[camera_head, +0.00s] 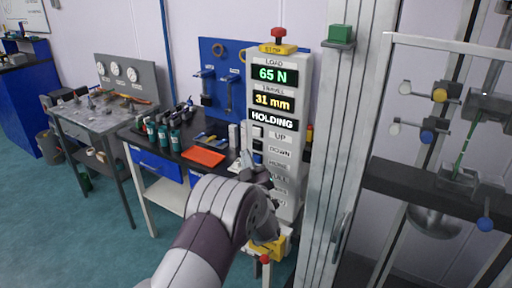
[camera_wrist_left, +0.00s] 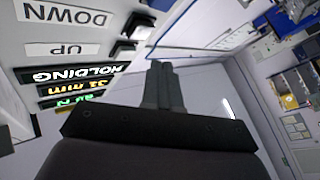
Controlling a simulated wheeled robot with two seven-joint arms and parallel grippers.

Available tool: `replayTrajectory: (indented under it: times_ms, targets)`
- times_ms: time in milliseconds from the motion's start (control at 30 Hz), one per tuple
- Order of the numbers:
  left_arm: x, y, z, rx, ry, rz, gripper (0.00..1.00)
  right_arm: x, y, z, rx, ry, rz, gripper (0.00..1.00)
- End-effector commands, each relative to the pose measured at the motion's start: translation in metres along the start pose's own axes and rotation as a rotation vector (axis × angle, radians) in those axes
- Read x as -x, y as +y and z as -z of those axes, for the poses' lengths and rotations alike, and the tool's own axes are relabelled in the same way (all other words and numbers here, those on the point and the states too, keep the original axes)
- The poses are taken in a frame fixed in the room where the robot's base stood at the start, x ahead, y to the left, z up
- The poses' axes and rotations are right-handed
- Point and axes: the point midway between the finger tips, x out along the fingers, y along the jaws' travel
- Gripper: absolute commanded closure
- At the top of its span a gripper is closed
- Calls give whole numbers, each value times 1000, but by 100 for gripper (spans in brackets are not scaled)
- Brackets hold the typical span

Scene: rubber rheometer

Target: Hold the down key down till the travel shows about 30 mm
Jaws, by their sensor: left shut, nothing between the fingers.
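The white control panel (camera_head: 279,78) stands in the middle of the head view. Its displays read 65 N for load, 31 mm (camera_head: 272,102) for travel and HOLDING (camera_head: 272,121). The UP key (camera_head: 258,132) and the key beside the DOWN label (camera_head: 280,153) sit below. In the left wrist view the panel is upside down, with the down key (camera_wrist_left: 137,28) near the DOWN label (camera_wrist_left: 68,14). My left gripper (camera_head: 247,160) is shut and empty in front of the keys; its tips (camera_wrist_left: 160,64) appear beside the down key. I cannot tell whether they touch it. My right gripper is not in view.
A metal upright (camera_head: 338,140) stands right of the panel. Beyond it a green strip (camera_head: 464,138) spans the machine's grips. A red emergency button (camera_head: 279,33) tops the panel. A bench with bottles and an orange tray (camera_head: 203,157) stands behind left.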

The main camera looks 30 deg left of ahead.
Motion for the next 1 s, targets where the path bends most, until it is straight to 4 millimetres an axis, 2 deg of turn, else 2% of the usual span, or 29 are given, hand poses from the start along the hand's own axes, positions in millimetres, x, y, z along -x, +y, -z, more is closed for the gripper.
replayTrajectory:
  times_ms: [300, 1000]
  targets:
    - [19, -14, 14, 0, 2, 1, 100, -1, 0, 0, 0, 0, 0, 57]
    - [20, -15, 15, 0, 1, 1, 100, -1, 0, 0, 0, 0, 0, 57]
